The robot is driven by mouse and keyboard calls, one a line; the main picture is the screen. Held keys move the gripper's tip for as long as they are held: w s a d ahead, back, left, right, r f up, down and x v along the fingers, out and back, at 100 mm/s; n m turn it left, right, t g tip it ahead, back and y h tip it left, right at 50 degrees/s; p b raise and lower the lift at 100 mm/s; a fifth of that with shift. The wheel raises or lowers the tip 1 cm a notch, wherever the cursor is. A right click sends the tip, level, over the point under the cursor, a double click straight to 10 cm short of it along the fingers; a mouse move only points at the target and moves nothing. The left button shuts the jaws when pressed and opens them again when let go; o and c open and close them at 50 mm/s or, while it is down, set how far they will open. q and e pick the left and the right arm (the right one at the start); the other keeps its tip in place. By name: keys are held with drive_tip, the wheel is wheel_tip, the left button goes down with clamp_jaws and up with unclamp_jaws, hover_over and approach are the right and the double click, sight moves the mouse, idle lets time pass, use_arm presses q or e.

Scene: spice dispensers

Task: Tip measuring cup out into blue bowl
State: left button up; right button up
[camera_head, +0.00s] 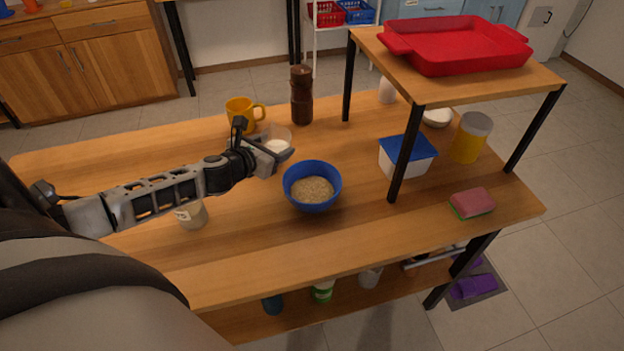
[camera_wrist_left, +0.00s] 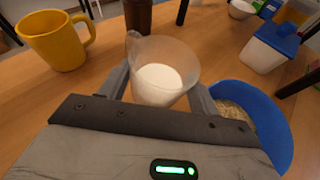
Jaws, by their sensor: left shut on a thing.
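The measuring cup is a clear cup (camera_head: 277,145) with white contents. In the left wrist view the cup (camera_wrist_left: 161,72) is between the fingers of my left gripper (camera_wrist_left: 160,95), which is shut on it. The cup is roughly upright, and the white stuff lies in its bottom. In the head view my left gripper (camera_head: 272,158) is just left of and behind the blue bowl (camera_head: 312,172). The bowl stands on the table and holds a tan, grainy filling; it also shows in the left wrist view (camera_wrist_left: 270,120) right of the gripper. My right gripper is not in view.
A yellow mug (camera_head: 240,111) and a dark brown grinder (camera_head: 301,97) stand behind the cup. A blue-lidded box (camera_head: 405,160) and the raised shelf's black leg (camera_head: 406,150) are right of the bowl. A small jar (camera_head: 191,215) stands under my left arm.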

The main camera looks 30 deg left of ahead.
sight(285, 145)
use_arm(q)
drive_tip(key=shift+s+d+r+m, duration=0.1)
drive_tip(key=shift+d+r+m, duration=0.1)
drive_tip(key=shift+d+m, duration=0.2)
drive_tip(key=shift+s+d+r+m+t+y, duration=0.1)
drive_tip(key=shift+d+r+m+t+y, duration=0.2)
drive_tip(key=shift+r, duration=0.25)
drive_tip(key=shift+s+d+r+m+t+y, duration=0.1)
drive_tip(key=shift+d+r+m+y, duration=0.1)
drive_tip(key=shift+d+r+m, duration=0.3)
drive_tip(key=shift+s+d+r+m+t+y, duration=0.15)
drive_tip(key=shift+d+r+m+t+y, duration=0.15)
drive_tip(key=shift+d+m, duration=0.2)
drive_tip(key=shift+s+d+r+m+t+y, duration=0.1)
drive_tip(key=shift+d+r+m+t+y, duration=0.1)
drive_tip(key=shift+d+m+t, duration=0.25)
drive_tip(key=shift+d, duration=0.3)
drive_tip(key=shift+s+d+r+m+t+y, duration=0.15)
drive_tip(key=shift+r+m+t+y, duration=0.15)
drive_tip(key=shift+m, duration=0.5)
drive_tip(key=shift+w+d+r+m+t+y, duration=0.1)
drive_tip(key=shift+r+m+t+y, duration=0.2)
drive_tip(key=shift+m, duration=0.45)
drive_tip(key=shift+r+m+b, duration=0.1)
drive_tip(key=shift+m+b, duration=0.2)
drive_tip(key=shift+b, duration=0.15)
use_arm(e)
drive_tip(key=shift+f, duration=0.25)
